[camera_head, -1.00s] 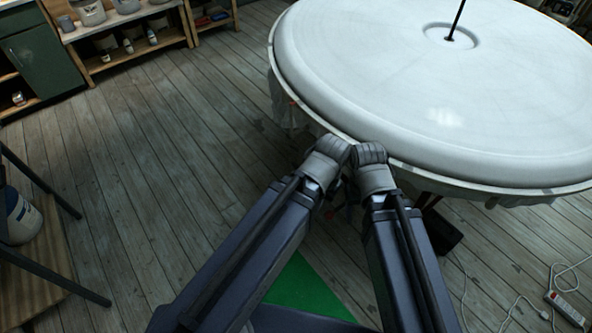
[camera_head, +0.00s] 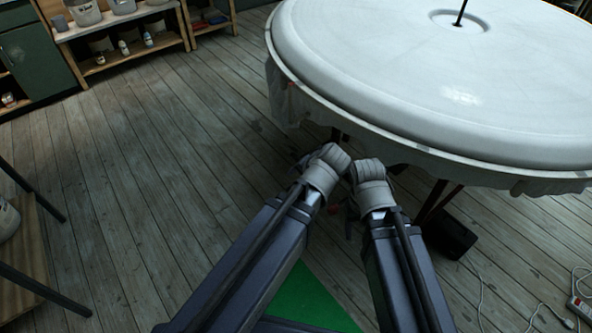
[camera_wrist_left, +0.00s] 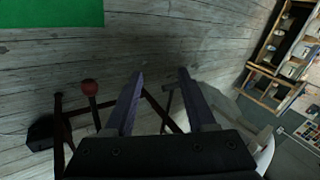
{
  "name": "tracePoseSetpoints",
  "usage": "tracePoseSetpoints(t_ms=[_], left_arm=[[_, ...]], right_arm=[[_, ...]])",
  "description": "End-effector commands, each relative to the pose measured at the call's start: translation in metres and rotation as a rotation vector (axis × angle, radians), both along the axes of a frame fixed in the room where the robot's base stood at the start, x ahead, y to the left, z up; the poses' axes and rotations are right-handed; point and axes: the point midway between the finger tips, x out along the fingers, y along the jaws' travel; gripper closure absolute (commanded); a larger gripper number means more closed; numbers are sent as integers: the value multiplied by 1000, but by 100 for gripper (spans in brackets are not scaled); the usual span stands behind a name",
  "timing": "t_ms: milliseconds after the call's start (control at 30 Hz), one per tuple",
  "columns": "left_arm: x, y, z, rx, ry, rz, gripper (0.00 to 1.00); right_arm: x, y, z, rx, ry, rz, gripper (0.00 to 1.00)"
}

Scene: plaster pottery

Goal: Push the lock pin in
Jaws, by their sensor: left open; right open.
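A red ball knob (camera_wrist_left: 89,87) on a short stem shows in the left wrist view, beside dark legs under the table. It may be the lock pin's head, but I cannot tell. My left gripper (camera_wrist_left: 160,76) is open and empty, its two fingers apart, with the knob to their left. In the head view, my right gripper (camera_head: 349,222) is a dark, partly hidden shape between the two forearms, below the table's rim. The left gripper is mostly hidden behind its own wrist there.
A large round white plaster disc (camera_head: 430,85) with a thin dark rod (camera_head: 461,12) lies on the table ahead. A power strip (camera_head: 580,306) with cords lies at right. Shelves (camera_head: 125,55) stand at back left. The floor at left centre is open.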

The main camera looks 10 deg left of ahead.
Motion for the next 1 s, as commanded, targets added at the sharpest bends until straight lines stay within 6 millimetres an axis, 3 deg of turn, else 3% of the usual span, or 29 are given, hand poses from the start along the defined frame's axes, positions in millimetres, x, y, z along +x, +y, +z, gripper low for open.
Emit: tracePoseSetpoints(t_ms=[33,300,600,800,1000], left_arm=[[12,6,-29,42,-36,-21,44],[67,31,-73,289,-212,-158,44],[118,38,-113,579,-361,-340,44],[141,32,-131,749,-421,-453,44],[153,25,-139,849,-449,-523,44]], right_arm=[[0,0,-36,0,0,0,38],[0,0,-126,-1,-1,1,38],[1,0,-225,-1,-3,3,38],[1,0,-276,-2,-3,3,38],[1,0,-301,-2,-3,3,38]])
